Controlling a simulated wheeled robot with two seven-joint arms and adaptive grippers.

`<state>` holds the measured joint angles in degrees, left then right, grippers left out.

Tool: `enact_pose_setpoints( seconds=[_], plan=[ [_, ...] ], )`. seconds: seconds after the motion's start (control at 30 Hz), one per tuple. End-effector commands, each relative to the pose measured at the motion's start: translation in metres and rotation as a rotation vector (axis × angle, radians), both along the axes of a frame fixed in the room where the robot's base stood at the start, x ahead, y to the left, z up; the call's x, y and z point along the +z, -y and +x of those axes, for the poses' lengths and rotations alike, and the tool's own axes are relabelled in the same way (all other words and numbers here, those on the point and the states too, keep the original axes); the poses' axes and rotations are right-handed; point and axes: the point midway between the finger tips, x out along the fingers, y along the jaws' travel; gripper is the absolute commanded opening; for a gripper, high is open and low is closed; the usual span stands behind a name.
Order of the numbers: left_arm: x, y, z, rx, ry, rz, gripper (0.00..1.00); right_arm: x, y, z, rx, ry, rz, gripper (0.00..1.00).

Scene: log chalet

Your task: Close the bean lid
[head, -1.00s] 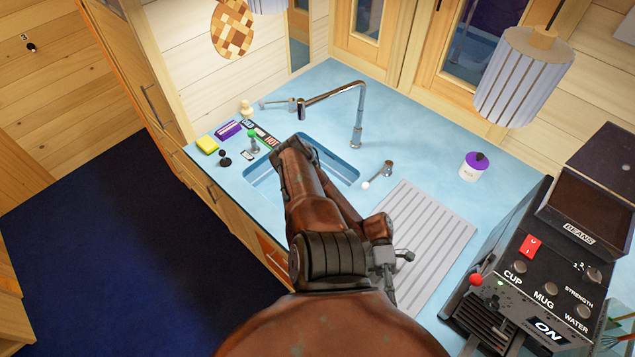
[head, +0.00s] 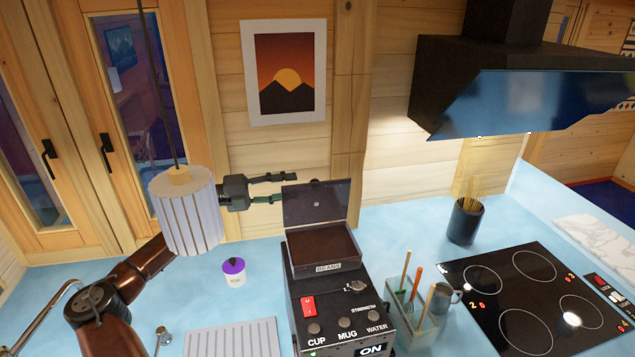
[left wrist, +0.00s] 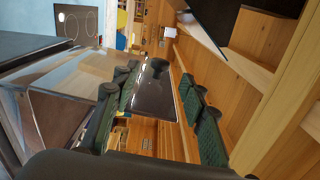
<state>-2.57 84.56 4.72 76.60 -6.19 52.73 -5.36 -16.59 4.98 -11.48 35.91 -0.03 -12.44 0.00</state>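The bean lid (head: 316,202) is a dark see-through panel with a small knob. It stands raised at the back of the bean hopper (head: 322,246), which is open at the top of the black coffee machine (head: 341,306). My left gripper (head: 290,188) is at the lid's upper left edge, one finger above the top edge and one lower. In the left wrist view its two green-padded fingers (left wrist: 165,105) are apart, with a see-through panel, seemingly the lid (left wrist: 70,78), beside them. Contact cannot be told. My right gripper is not in view.
A hanging striped lamp (head: 187,212) is close to my left arm. A purple-topped jar (head: 234,273) stands left of the machine. A utensil holder (head: 416,312), a mug (head: 445,298) and a hob (head: 525,300) are to the right. A range hood (head: 520,85) hangs above.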

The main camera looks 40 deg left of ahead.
Motion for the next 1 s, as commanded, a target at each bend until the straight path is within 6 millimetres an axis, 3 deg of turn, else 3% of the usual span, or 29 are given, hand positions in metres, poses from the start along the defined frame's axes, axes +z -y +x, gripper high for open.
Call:
enact_pose_setpoints(
  seconds=[0.3,0.5,0.9,1.0],
  plan=[
    [0.005,0.035,0.040,-0.013,0.005,0.001,0.39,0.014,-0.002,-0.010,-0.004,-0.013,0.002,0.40],
    [0.003,0.047,0.056,-0.011,0.003,0.000,0.39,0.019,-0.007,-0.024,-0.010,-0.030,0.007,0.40],
    [0.001,0.050,0.060,-0.008,0.001,0.001,0.39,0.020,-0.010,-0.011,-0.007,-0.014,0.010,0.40],
    [0.001,0.050,0.060,-0.008,0.001,0.001,0.33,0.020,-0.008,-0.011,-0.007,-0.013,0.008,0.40]
  ],
)
